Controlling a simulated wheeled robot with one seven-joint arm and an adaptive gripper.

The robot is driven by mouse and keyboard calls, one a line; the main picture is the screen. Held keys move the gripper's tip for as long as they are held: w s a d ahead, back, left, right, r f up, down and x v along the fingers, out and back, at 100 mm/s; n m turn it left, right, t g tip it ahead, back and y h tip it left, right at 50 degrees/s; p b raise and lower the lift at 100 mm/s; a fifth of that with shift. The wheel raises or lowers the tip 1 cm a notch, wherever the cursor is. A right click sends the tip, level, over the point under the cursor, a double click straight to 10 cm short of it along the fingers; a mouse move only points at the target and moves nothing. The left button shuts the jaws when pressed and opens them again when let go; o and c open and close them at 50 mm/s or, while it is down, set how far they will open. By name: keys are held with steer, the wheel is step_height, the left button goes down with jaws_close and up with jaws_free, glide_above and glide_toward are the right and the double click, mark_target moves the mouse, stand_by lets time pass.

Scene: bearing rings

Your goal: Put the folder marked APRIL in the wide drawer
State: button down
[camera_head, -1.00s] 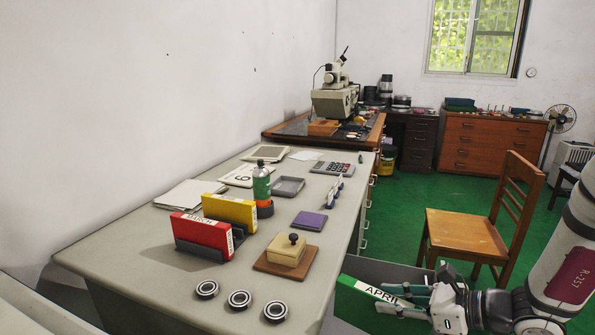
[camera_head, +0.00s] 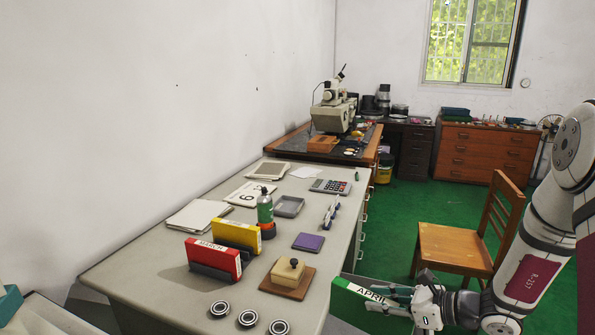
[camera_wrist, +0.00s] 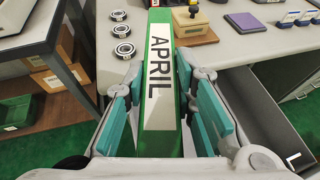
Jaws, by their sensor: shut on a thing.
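My gripper (camera_head: 395,298) reaches in from the right in the head view. An open grey drawer (camera_wrist: 262,112) shows right of the folder in the wrist view, partly hidden by my gripper. I cannot tell how deep the folder's lower edge is relative to the drawer.
The grey desk (camera_head: 150,268) holds a red MARCH folder (camera_head: 213,258) and a yellow folder (camera_head: 236,233) in a rack, several bearing rings (camera_head: 247,318), a wooden stamp block (camera_head: 288,272) and a purple pad (camera_head: 308,242). A wooden chair (camera_head: 455,243) stands right of the desk.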

steer(key=shift+w+a+r+m+t, duration=0.15)
steer(key=shift+a+r+m+t, duration=0.1)
steer(key=shift+a+m+t, duration=0.25)
steer(key=shift+w+r+m+t+h, duration=0.15)
steer(key=shift+m+t+h, duration=0.45)
steer(key=shift+m+h, duration=0.3)
steer(key=shift+d+m+t+h, duration=0.15)
steer(key=shift+m+t+h, duration=0.45)
steer(key=shift+m+h, duration=0.1)
steer(key=shift+s+d+f+m+h, duration=0.35)
steer(key=shift+m+h, duration=0.15)
steer(key=shift+h, duration=0.2)
